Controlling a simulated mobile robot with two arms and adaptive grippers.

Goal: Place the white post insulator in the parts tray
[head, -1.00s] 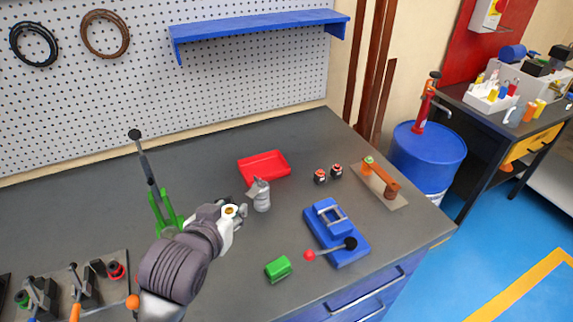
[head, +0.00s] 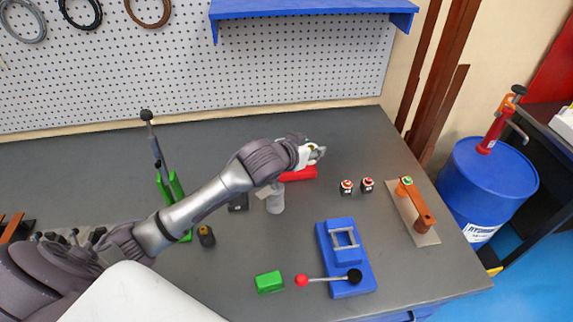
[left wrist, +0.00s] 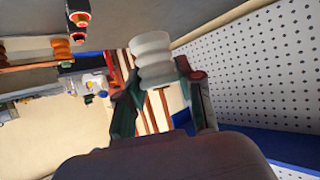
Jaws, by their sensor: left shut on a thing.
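My left gripper (head: 317,154) reaches in from the left and is above the back part of the red parts tray (head: 298,174). The arm and gripper hide much of the tray. In the left wrist view the white post insulator (left wrist: 152,58), pale and ribbed, sits between the gripper's two fingers (left wrist: 158,85), which are shut on it. In the head view the insulator is mostly hidden by the gripper. My right gripper is not in view.
A grey cylindrical thing (head: 275,200) stands just in front of the tray. A green block (head: 269,282) lies at the front. A blue shelf (head: 315,9) hangs behind.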

